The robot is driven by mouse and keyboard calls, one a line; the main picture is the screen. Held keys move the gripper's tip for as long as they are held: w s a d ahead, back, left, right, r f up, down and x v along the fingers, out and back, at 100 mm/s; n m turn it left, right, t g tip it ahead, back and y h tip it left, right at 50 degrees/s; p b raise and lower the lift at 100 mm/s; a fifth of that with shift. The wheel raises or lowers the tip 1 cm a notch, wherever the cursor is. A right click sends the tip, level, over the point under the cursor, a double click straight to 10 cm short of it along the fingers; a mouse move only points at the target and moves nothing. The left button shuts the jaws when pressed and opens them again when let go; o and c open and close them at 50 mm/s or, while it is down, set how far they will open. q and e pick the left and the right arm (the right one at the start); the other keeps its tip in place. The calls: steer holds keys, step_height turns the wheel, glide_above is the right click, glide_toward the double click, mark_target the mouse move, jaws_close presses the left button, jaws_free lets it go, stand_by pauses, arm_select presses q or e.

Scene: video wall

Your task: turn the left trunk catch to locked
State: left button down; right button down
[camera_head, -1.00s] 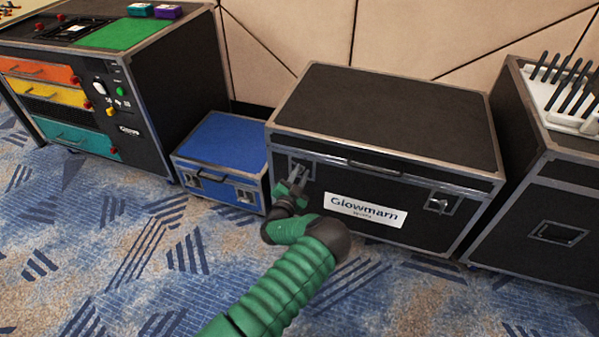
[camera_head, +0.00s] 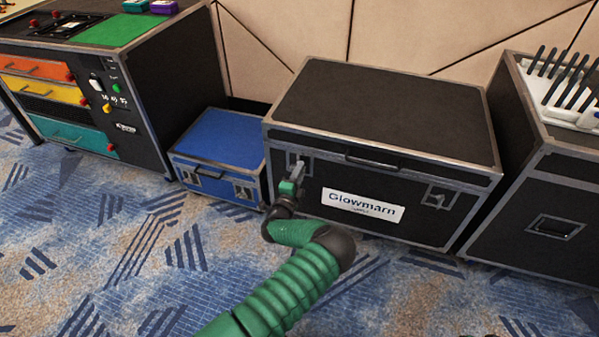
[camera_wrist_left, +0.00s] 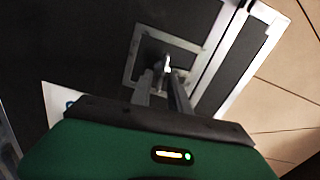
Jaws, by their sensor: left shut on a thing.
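The black trunk (camera_head: 385,110) with silver edges and a "Glowmarn" label stands shut against the wall. Its left catch (camera_head: 297,162) is on the front face near the left corner, partly hidden by my gripper. In the left wrist view the catch plate (camera_wrist_left: 131,62) frames a small metal turn piece (camera_wrist_left: 166,64). My left gripper (camera_head: 300,170) is shut on that piece; its fingers (camera_wrist_left: 168,80) also show in the wrist view. The right catch (camera_head: 438,197) is untouched, on the same front face. My right gripper is not seen.
A blue case (camera_head: 220,140) stands left of the trunk, and a black cabinet with coloured drawers (camera_head: 60,90) is further left. Another black case (camera_head: 555,190) stands close on the right. The patterned carpet (camera_head: 130,250) in front is clear.

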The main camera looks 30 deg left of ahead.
arm_select(q)
steer(key=shift+s+d+f+m, duration=0.15)
steer(key=shift+f+m, duration=0.2)
steer(key=shift+m, duration=0.25)
steer(key=c, duration=1.6)
jaws_free()
steer(key=shift+r, duration=0.15)
